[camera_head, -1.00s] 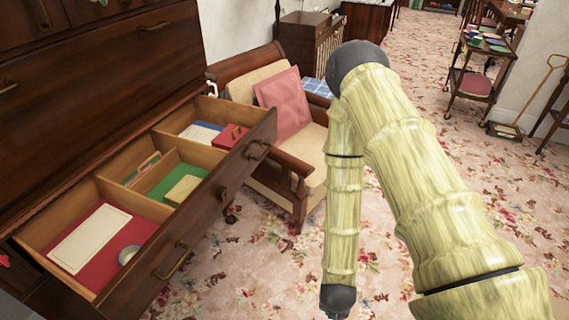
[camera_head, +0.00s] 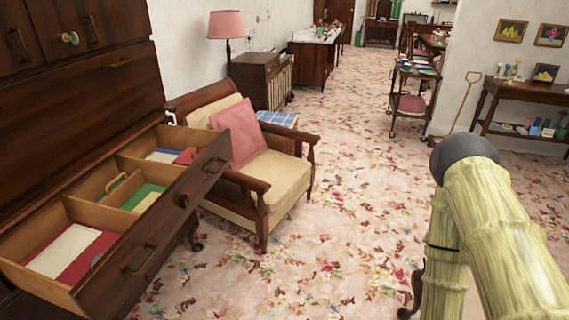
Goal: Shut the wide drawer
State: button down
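The wide drawer (camera_head: 168,222) is pulled well out of the dark wooden chest (camera_head: 85,115) on the left. Its front panel carries dark handles and faces right. Wooden dividers split it into compartments. A cream sheet on a red item (camera_head: 92,256) lies in the near one, green and cream items (camera_head: 143,198) in the middle, and blue-white and red items (camera_head: 180,156) in the far one. My pale green, bamboo-like arm is at the lower right, well apart from the drawer across open carpet. My gripper is not clearly visible.
A wooden armchair (camera_head: 270,168) with a pink cushion stands just beyond the drawer's far end. A dark curved shape (camera_head: 412,291), unclear, shows beside my arm. A small trolley (camera_head: 414,88) stands farther back. Floral carpet (camera_head: 310,250) is clear between drawer and arm.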

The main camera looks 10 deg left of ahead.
aim_at(132, 243)
jog(key=z, duration=0.3)
jog(key=i, duration=1.1)
jog(key=u, duration=1)
jog(key=i, duration=0.35)
jog(key=u, duration=0.35)
